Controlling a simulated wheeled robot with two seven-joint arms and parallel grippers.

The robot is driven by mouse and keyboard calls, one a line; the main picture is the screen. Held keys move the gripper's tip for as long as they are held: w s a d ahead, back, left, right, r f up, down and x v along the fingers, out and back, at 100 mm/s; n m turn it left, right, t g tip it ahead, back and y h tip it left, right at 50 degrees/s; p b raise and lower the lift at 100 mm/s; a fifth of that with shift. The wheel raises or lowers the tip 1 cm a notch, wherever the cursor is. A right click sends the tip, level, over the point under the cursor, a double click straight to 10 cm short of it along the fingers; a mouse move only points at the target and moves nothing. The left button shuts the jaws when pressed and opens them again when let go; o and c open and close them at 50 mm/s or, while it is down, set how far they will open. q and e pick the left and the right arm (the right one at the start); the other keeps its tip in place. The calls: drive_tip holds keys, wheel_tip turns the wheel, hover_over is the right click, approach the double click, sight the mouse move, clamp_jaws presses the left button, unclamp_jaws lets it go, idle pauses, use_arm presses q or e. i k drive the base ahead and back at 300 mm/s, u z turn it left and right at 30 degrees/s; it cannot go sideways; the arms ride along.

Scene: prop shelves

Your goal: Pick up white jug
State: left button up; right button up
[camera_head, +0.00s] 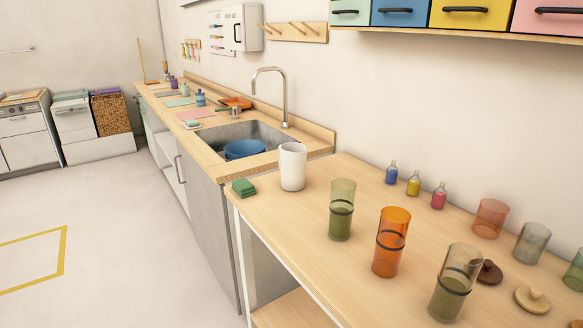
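The white jug (292,167) stands upright on the wooden table (279,220), near its far end by the sink counter. It is a plain white cylinder, and no handle can be made out. Neither of my grippers shows in the head view, so their state and distance from the jug cannot be seen.
A green sponge stack (244,187) lies left of the jug. A green tumbler (342,209), an orange tumbler (391,241) and a clear tumbler (455,283) stand nearer. Small bottles (414,183) line the wall side. A sink (225,134) holds a blue basin (245,149). The floor at left is clear.

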sight(293, 155)
drive_tip(key=u, duration=0.85)
drive_tip(key=k, duration=1.15)
drive_tip(key=u, duration=1.3)
drive_tip(key=i, duration=0.9)
drive_tip(key=z, duration=0.3)
drive_tip(key=i, duration=2.5)
drive_tip(key=z, duration=1.85)
drive_tip(key=i, duration=1)
drive_tip(key=z, duration=1.15)
